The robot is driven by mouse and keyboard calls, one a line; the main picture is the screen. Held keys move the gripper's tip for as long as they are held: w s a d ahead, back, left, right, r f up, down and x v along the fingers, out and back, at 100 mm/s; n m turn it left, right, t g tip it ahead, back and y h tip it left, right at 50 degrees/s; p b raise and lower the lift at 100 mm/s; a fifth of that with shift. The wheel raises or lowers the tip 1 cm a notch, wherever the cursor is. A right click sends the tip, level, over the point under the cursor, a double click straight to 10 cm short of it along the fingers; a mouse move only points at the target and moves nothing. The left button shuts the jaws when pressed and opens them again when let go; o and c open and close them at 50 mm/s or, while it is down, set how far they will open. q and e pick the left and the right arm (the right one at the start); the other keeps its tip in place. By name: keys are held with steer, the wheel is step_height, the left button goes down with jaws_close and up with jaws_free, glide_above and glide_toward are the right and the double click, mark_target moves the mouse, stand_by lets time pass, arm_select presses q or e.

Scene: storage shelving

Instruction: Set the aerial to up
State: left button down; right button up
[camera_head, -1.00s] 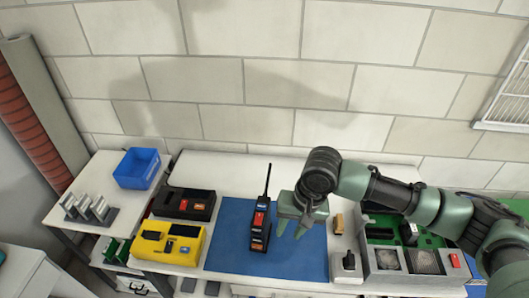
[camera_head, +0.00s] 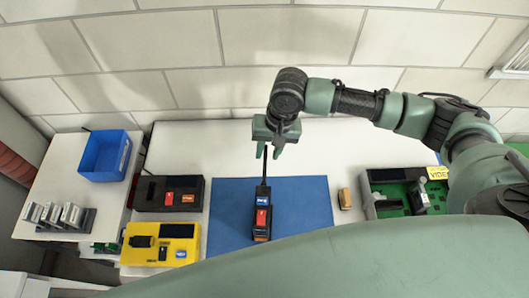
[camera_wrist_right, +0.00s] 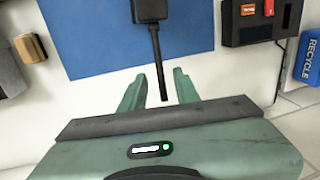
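A black handheld radio (camera_head: 262,215) with red, blue and orange patches is on the blue mat (camera_head: 310,205). Its thin black aerial (camera_head: 264,168) extends from its far end toward the wall, roughly in line with the body. My right gripper (camera_head: 269,152) is at the aerial's far end. In the right wrist view, the aerial (camera_wrist_right: 160,65) reaches between the two open fingers (camera_wrist_right: 157,90), with gaps on both sides. The radio's end (camera_wrist_right: 150,10) shows at the top edge. My left gripper is out of view.
A black device (camera_head: 168,193) and a yellow device (camera_head: 160,245) stand left of the mat. A blue bin (camera_head: 104,155) is farther left. A small tan block (camera_head: 345,199) and a green-board unit (camera_head: 400,195) are to the right. The white table behind the mat is clear.

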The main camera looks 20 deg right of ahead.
mark_target(266, 157)
steer(key=shift+w+a+f, duration=0.1)
steer(key=shift+a+f, duration=0.1)
steer(key=shift+f, duration=0.8)
steer(key=shift+w+a+f, duration=0.1)
steer(key=shift+a+f, duration=0.05)
steer(key=shift+f, duration=0.85)
jaws_close()
